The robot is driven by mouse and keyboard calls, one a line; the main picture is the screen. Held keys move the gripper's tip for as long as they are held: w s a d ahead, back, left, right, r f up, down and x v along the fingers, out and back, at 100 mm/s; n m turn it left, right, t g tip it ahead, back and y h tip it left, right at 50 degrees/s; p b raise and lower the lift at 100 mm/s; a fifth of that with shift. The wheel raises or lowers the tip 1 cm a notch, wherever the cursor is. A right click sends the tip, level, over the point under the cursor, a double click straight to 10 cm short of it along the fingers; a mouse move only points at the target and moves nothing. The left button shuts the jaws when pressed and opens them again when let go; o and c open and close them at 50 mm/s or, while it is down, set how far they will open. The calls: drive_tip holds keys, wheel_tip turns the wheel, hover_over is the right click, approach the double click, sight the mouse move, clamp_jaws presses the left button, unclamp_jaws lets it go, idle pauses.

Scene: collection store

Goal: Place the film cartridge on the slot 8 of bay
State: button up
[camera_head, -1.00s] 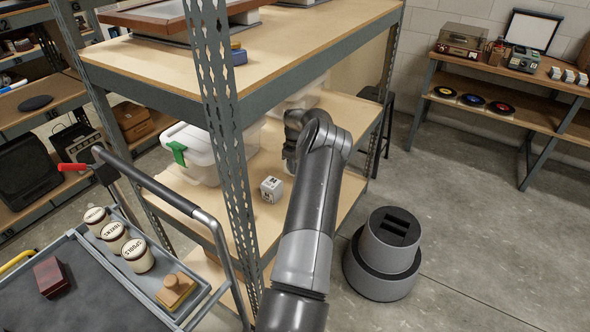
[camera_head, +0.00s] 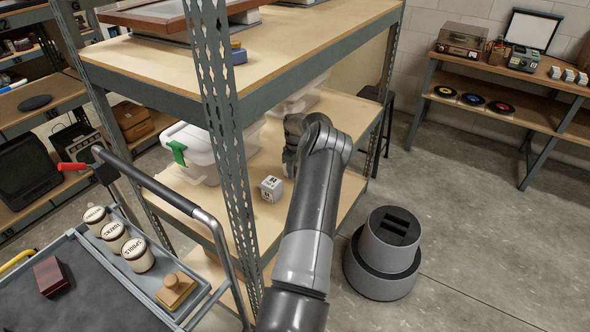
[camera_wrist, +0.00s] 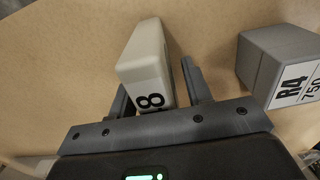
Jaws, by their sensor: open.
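A small beige block marked 8 (camera_wrist: 146,62), which looks like the film cartridge, rests on the wooden shelf in the wrist view. My gripper (camera_wrist: 157,82) is open, with one finger on each side of this block. A narrow gap shows between the block and the right finger; contact on the left cannot be told. In the head view my arm reaches over the middle shelf (camera_head: 335,118), and the arm hides the block and fingertips. I cannot make out a numbered bay or slot 8.
A grey box labelled R4 750 (camera_wrist: 279,66) stands close to the right finger.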

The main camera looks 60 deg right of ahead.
wheel_tip(320, 180, up, 8)
drive_tip(key=shift+f, duration=0.15)
idle(0.3)
idle(0.3)
